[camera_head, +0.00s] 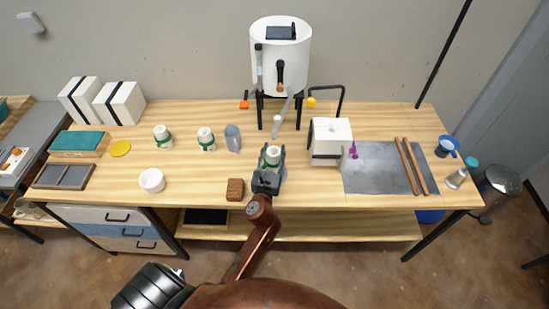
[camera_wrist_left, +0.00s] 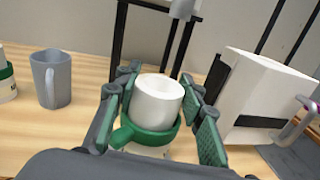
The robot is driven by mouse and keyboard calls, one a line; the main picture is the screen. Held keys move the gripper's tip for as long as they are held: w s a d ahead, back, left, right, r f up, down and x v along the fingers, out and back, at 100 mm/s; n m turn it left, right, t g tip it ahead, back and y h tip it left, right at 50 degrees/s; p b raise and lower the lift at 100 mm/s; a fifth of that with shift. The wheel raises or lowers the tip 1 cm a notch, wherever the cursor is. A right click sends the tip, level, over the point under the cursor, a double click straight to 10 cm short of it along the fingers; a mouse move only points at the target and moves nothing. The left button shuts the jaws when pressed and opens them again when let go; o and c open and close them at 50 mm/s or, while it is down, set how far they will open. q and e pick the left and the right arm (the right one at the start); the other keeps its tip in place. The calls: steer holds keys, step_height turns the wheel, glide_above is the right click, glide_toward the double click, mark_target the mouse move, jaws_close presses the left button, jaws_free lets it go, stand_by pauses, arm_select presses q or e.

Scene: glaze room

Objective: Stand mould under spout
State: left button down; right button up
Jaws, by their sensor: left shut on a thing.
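My left gripper (camera_head: 269,160) reaches over the front middle of the bench. It is shut on a white, round, cup-like mould with a green band (camera_wrist_left: 157,98). The fingers stand on either side of the band, and a green lug sticks out at the lower left. The mould looks upright with its open top showing; its base is hidden, so I cannot tell whether it touches the bench. A white tank (camera_head: 281,45) on a black stand is behind. A pale spout-like pipe (camera_head: 277,123) hangs below the tank, behind the gripper. My right gripper is not in view.
Two similar green-banded pieces (camera_head: 162,136) (camera_head: 206,139) and a grey jug (camera_head: 233,138) stand to the left. A brown block (camera_head: 235,190) lies close by at the front left. A black-banded white box (camera_head: 330,141) stands close on the right, beside a grey slab (camera_head: 375,178).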

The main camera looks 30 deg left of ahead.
mark_target(273, 163)
arm_select(q)
steer(key=f, duration=0.1)
steer(key=f+b, duration=0.2)
steer(key=shift+w+f, duration=0.25)
steer(key=shift+f, duration=0.15)
steer(key=shift+r, duration=0.2)
steer(key=shift+f, duration=0.1)
steer(key=c, duration=1.7)
jaws_free()
steer(key=shift+f, duration=0.2)
steer(key=shift+c, duration=0.2)
steer(key=o, duration=0.5)
steer(key=shift+r, duration=0.1)
